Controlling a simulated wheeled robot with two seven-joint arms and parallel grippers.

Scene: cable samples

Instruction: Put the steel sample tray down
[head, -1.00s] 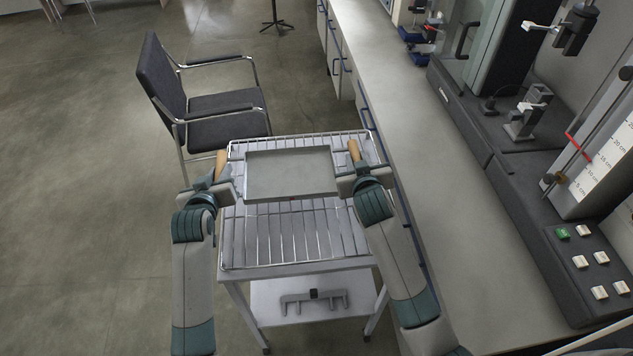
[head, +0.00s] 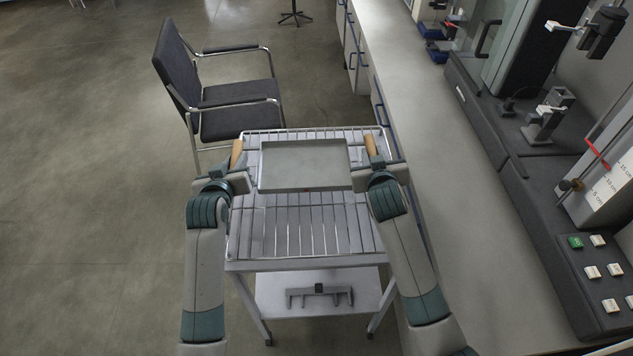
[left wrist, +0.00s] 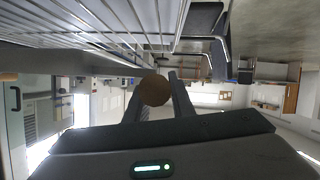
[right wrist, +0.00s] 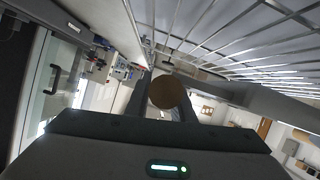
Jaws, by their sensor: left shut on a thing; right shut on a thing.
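The steel sample tray (head: 303,166) is a flat, shallow grey rectangle, roughly level, over the back half of the trolley's wire top (head: 300,228). Whether its underside touches the wires is hidden in the head view; the left wrist view shows its edge (left wrist: 70,62) close to the wires. My left gripper (head: 238,180) is shut on the tray's left wooden handle (head: 237,153), whose round brown end shows in the left wrist view (left wrist: 155,90). My right gripper (head: 373,174) is shut on the right wooden handle (head: 370,146), its end showing in the right wrist view (right wrist: 167,92).
A dark chair (head: 237,105) stands close behind the trolley at the left. A long bench (head: 470,220) with test equipment runs close along the trolley's right side. A grey bracket (head: 320,295) lies on the lower shelf. The front half of the wire top is bare.

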